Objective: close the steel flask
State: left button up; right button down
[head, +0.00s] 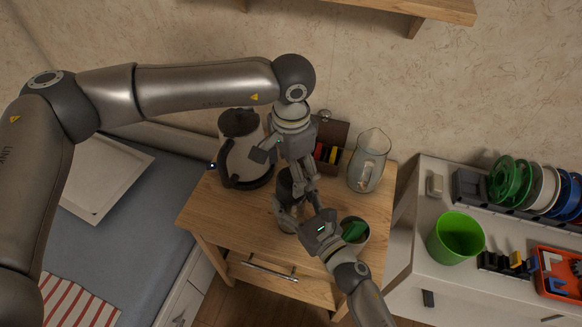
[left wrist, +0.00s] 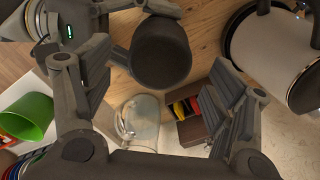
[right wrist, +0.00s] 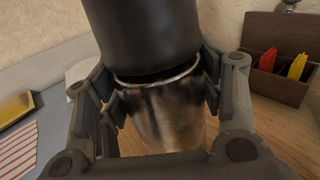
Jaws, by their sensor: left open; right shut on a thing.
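The steel flask (right wrist: 160,118) stands upright on the wooden cabinet and is shiny below its rim. A black cylindrical lid (right wrist: 142,30) is over its mouth, with a dark gap at the rim; I cannot tell whether it is seated. The lid also shows in the left wrist view (left wrist: 162,55) and the head view (head: 287,184). My right gripper (head: 295,208) is shut on the flask's body, fingers on both sides. My left gripper (head: 284,172) is open just above the lid, its fingers (left wrist: 158,88) spread apart and holding nothing.
A white kettle (head: 243,160) stands left of the flask, a glass jug (head: 368,165) to the right. A brown box (head: 333,134) with coloured items is behind. A mug (head: 356,229) is near my right gripper. A green cup (head: 456,238) stands on the white unit (head: 415,215).

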pick_arm(q)
jog(key=n, duration=0.7)
jog(key=shift+r, duration=0.15)
jog(key=n, duration=0.3)
jog(key=shift+r, duration=0.1)
jog(key=n, duration=0.4)
jog(key=shift+d+r+n, duration=0.1)
jog(key=shift+n, duration=0.3)
jog(key=n, duration=0.6)
jog(key=shift+r, duration=0.2)
jog(key=n, duration=0.4)
jog(key=shift+r+n, duration=0.1)
jog(key=shift+n, duration=0.3)
jog(key=n, duration=0.2)
jog(key=shift+r+n, duration=0.1)
jog(key=shift+n, duration=0.3)
jog(key=n, duration=0.4)
jog(key=shift+r+n, duration=0.1)
jog(key=shift+n, duration=0.2)
jog(key=n, duration=0.4)
jog(key=shift+r+n, duration=0.1)
jog(key=shift+n, duration=0.3)
jog(key=n, duration=0.4)
jog(key=shift+r+n, duration=0.15)
jog(key=shift+n, duration=0.15)
jog(key=n, duration=0.6)
jog(key=shift+r, duration=0.15)
